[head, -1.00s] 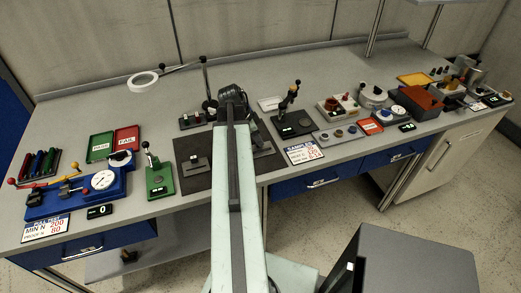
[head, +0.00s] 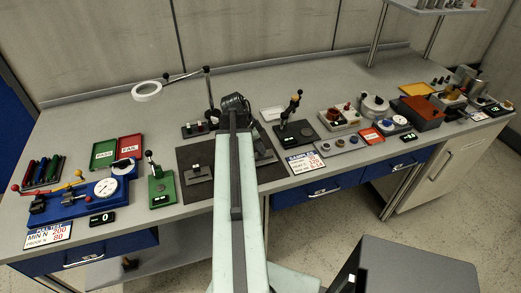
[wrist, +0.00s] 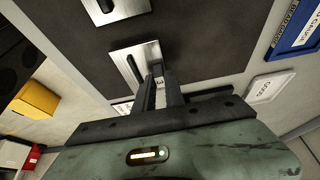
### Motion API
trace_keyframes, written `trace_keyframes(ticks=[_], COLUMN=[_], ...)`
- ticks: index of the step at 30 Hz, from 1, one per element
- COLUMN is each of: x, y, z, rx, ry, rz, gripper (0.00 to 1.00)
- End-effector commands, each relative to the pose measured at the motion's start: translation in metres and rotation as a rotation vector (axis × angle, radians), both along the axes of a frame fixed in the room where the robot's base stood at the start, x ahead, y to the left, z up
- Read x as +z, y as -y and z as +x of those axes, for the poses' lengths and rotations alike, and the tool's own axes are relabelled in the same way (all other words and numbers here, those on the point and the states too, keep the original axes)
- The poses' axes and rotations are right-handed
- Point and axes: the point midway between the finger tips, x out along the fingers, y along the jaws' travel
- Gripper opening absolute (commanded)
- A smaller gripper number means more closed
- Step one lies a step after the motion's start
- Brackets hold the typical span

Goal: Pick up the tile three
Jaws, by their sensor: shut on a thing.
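Tile three (wrist: 160,84) is a small pale piece marked with a 3, seen only in the wrist view. My gripper (wrist: 159,80) is shut on it, with the two dark fingers on either side. Most of the tile is hidden between the fingers. A metal block with a dark slot (wrist: 124,56) lies on the dark mat right by the fingertips. I cannot tell whether the tile touches the block. In the head view my arm hides the gripper and tile.
The dark mat (head: 192,191) carries another slotted metal block (wrist: 116,9). Green (head: 103,154) and red (head: 131,147) trays lie at the back left.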

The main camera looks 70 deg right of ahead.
Motion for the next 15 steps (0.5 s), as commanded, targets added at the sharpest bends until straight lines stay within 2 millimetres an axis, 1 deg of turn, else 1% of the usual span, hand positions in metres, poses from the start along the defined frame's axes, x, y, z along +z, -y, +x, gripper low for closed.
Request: trace_keyframes(ticks=[1,5,9,12,15], x=[0.014,0.041,0.072,0.088,0.094], y=[0.0,0.0,0.0,0.0,0.0], z=[0.0,0.0,0.0,0.0,0.0], rx=[0.0,0.001,0.001,0.0,0.0], ry=[0.0,-0.001,-0.001,-0.001,-0.001], rz=[0.0,0.001,0.001,0.002,0.002], gripper=[0.0,0.0,0.0,0.0,0.0])
